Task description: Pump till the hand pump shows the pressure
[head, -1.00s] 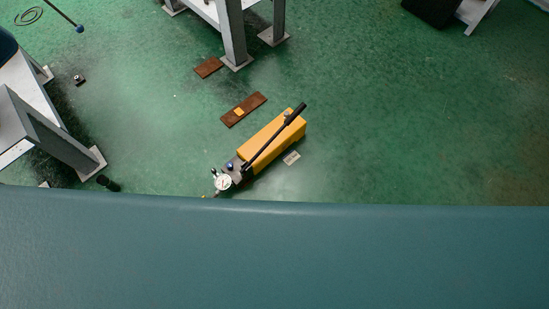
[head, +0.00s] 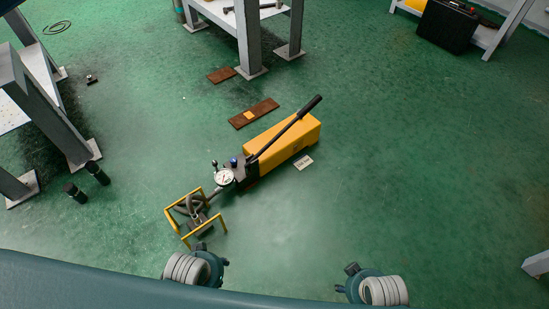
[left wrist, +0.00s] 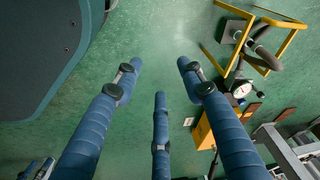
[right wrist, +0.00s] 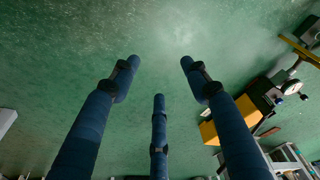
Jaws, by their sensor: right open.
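The hand pump has a yellow body (head: 298,140), a long black lever (head: 290,125) slanting up over it and a round white gauge (head: 225,177) at its near end. It lies on the green floor; the gauge's reading is too small to tell. Its yellow body also shows in the left wrist view (left wrist: 204,136) and the right wrist view (right wrist: 242,107). My left gripper (left wrist: 160,74) has its three blue fingers spread, empty, apart from the pump. My right gripper (right wrist: 160,74) is likewise spread and empty, with the pump off to the right of its view.
A yellow tubular frame (head: 176,206) with a dark hose in it stands just nearer than the gauge. Brown plates (head: 254,112) lie behind the pump. Dark cylinders (head: 96,173) stand at left. Grey table legs (head: 248,40) rise at the back.

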